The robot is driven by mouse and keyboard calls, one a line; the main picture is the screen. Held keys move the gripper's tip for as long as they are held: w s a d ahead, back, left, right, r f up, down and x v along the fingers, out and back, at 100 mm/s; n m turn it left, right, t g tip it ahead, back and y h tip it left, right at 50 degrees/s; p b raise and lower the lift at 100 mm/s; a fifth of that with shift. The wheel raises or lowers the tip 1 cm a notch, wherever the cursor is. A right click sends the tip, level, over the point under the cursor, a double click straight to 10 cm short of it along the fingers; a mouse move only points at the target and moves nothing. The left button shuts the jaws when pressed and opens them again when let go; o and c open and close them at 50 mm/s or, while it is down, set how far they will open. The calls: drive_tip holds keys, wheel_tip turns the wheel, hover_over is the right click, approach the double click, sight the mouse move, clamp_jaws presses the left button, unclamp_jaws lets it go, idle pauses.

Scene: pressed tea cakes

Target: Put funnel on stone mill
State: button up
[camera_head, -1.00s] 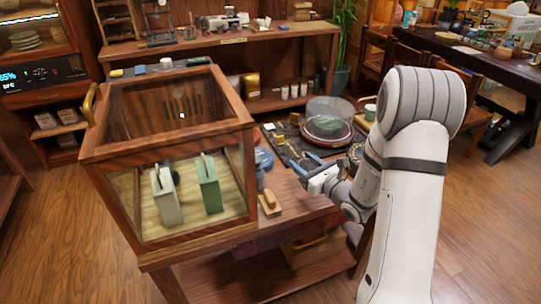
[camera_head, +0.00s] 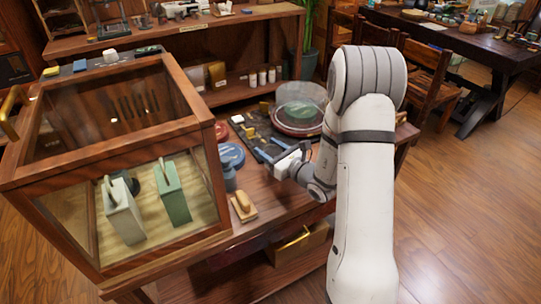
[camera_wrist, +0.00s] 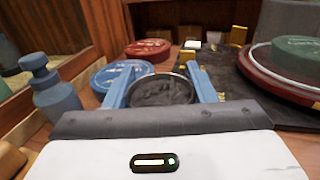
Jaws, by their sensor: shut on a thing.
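My gripper (camera_head: 272,160) is low over the right part of the wooden counter, beyond the glass-fronted case. In the wrist view, my gripper (camera_wrist: 162,90) has its two blue fingers on either side of a dark round thing (camera_wrist: 160,91) with a thin metallic rim, and is shut on it. The dark middle bears a script-like mark. I cannot tell whether this is the funnel alone or a ring with something dark seen through it. In the head view the held thing cannot be made out. I cannot identify the stone mill in either view.
A blue tin (camera_wrist: 122,76) and red tin (camera_wrist: 148,49) stand beyond the fingers. A grey-blue bottle (camera_wrist: 56,95) is on the left. A covered round stand (camera_head: 299,117) is at the right. A wooden brush (camera_head: 243,207) lies by the glass-fronted case (camera_head: 200,100).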

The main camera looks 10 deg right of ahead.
drive_tip(key=shift+f, duration=1.15)
drive_tip(key=shift+f+b, duration=0.2)
drive_tip(key=shift+b, duration=0.1)
drive_tip(key=o, duration=1)
drive_tip(key=shift+r, duration=0.1)
